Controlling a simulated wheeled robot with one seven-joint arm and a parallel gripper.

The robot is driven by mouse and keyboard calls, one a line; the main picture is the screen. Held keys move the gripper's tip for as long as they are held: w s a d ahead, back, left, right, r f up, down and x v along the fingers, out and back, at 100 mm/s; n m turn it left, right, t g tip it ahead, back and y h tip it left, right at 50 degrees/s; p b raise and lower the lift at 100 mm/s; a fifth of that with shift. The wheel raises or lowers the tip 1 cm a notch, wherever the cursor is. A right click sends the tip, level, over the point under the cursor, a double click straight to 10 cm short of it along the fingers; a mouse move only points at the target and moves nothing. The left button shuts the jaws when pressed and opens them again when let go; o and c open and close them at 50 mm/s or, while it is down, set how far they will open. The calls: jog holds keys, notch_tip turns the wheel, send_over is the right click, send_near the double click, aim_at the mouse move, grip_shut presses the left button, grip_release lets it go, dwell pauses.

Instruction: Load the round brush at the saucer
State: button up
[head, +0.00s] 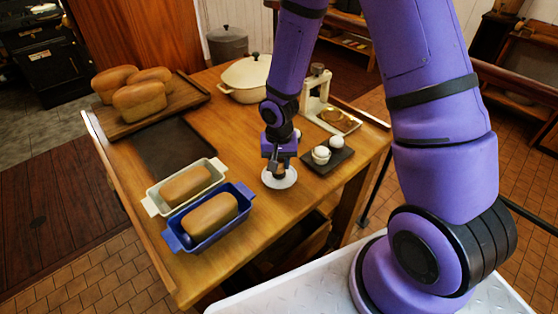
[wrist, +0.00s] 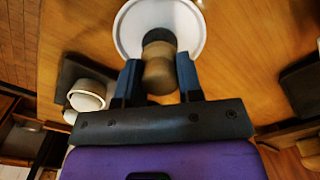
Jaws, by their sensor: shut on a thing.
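The round brush (wrist: 160,72) has a tan, rounded handle and a dark head. My gripper (wrist: 160,80) is shut on its handle, with one dark finger on each side. The white saucer (wrist: 131,28) lies on the wooden table, and the brush's dark head overlaps it in the wrist view. In the head view the saucer (head: 281,183) is directly under my gripper (head: 279,166), which hides most of the brush. I cannot tell whether the brush head touches the saucer.
A dark tray (head: 335,163) with small white cups is right of the saucer. A blue loaf tin (head: 202,238) and a cream one (head: 153,198) stand left. A cream pot (head: 245,80), a press-like stand (head: 314,98) and a bread board (head: 198,91) are farther back.

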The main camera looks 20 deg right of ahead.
jog(key=shift+f, duration=0.4)
dwell(1.2)
jog(key=shift+r, duration=0.1)
jog(key=shift+r, duration=3.45)
